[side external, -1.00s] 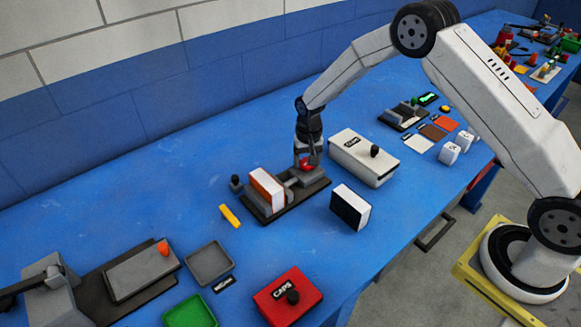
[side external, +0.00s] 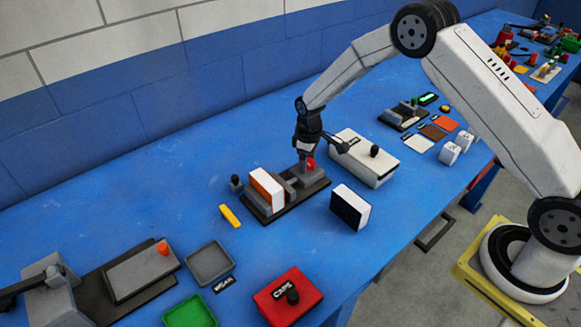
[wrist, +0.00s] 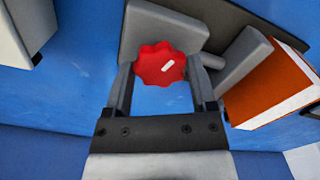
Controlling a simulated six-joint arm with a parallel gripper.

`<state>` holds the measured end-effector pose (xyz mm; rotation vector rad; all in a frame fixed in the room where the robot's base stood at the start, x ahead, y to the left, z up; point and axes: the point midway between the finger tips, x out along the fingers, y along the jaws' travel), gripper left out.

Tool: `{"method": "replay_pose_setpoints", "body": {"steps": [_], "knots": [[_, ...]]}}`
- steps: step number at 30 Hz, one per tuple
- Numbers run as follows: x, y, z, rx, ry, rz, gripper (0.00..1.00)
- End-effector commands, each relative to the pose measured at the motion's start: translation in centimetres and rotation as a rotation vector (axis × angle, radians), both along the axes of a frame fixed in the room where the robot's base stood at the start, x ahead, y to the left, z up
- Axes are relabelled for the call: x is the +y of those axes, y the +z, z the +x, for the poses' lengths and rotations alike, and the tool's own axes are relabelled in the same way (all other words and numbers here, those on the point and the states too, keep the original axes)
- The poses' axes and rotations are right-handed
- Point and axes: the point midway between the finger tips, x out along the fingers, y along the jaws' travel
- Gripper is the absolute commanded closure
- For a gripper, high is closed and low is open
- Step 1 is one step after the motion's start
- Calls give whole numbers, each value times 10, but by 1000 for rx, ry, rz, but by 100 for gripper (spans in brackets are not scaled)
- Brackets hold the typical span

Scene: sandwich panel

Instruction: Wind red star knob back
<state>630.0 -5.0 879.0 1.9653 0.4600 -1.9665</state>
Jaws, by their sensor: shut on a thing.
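The red star knob (side external: 311,164) sits at the back right end of a small grey vise (side external: 318,180) on a dark base. In the wrist view the knob (wrist: 152,66) faces me, with a white mark pointing to the upper right. My gripper (wrist: 161,72) is shut on the knob, one finger on each side. An orange and white block (side external: 266,188) stands upright in the vise, left of the knob. In the wrist view the block (wrist: 276,85) is at the right, beside a grey jaw (wrist: 243,62). I cannot tell whether jaw and block touch.
A white lidded box (side external: 364,160) with a black knob stands close right of the vise. A black and white block (side external: 350,207) stands in front. A yellow bar (side external: 230,216) lies at the left. The blue bench behind the vise is clear.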

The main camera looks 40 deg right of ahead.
Motion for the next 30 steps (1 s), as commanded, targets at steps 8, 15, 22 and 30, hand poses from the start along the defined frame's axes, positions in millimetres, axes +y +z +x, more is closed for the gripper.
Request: {"method": "replay_pose_setpoints", "body": {"steps": [8, 15, 22, 30], "knots": [[0, 1, 1, -1, 215, 0, 86], [0, 1, 1, -1, 315, 0, 86], [0, 1, 1, -2, 343, 0, 86], [0, 1, 1, -3, 345, -1, 86]]}}
